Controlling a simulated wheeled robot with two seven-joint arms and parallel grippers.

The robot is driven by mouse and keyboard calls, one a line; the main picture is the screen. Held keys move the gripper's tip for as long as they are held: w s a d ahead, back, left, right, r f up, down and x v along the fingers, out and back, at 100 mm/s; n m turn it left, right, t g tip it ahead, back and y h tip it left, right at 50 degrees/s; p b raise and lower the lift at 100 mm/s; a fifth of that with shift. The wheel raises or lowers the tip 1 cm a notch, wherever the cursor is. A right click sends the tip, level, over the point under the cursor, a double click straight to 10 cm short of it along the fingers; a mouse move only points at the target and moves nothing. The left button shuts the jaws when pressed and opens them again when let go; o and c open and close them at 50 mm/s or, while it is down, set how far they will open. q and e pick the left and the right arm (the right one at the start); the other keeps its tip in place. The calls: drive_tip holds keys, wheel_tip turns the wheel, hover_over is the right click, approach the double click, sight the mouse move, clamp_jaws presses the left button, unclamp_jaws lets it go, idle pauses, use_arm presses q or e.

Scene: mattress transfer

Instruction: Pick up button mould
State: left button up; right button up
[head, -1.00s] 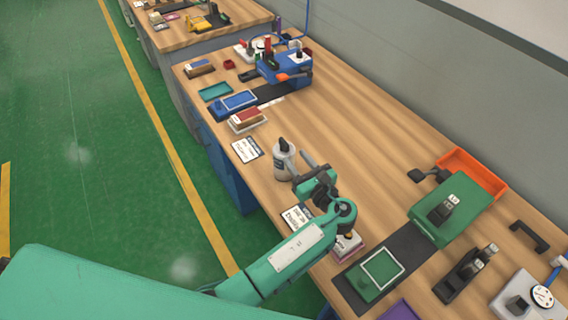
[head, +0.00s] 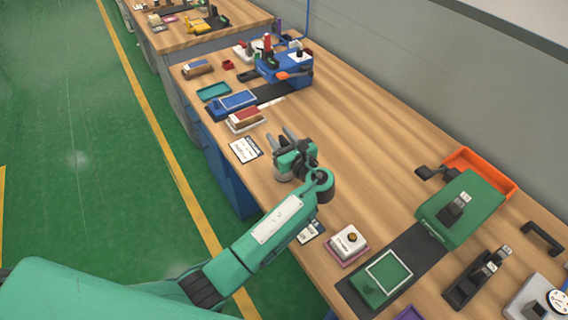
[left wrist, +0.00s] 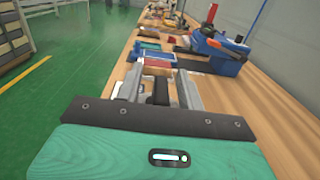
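My left gripper (head: 283,139) is over the near part of the long wooden bench, its fingers spread and pointing to the back left. The grey bottle with a dark cap is mostly hidden under it, and a dark shape shows between the fingers (left wrist: 160,92) in the left wrist view. I cannot tell if they touch it. No piece is clearly marked as the button mould. A white block with a gold knob (head: 349,240) sits on a pink tray, right of my left forearm. A red-topped block (head: 245,117) lies beyond the gripper. My right gripper is out of view.
A green press (head: 461,208) with a dark rail stands at the right, near an orange tray (head: 508,187). A blue press (head: 286,68) stands at the back left. A label card (head: 245,150) lies left of the gripper. The middle of the bench is clear.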

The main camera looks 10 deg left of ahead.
use_arm(q)
clamp_jaws()
idle(1.4)
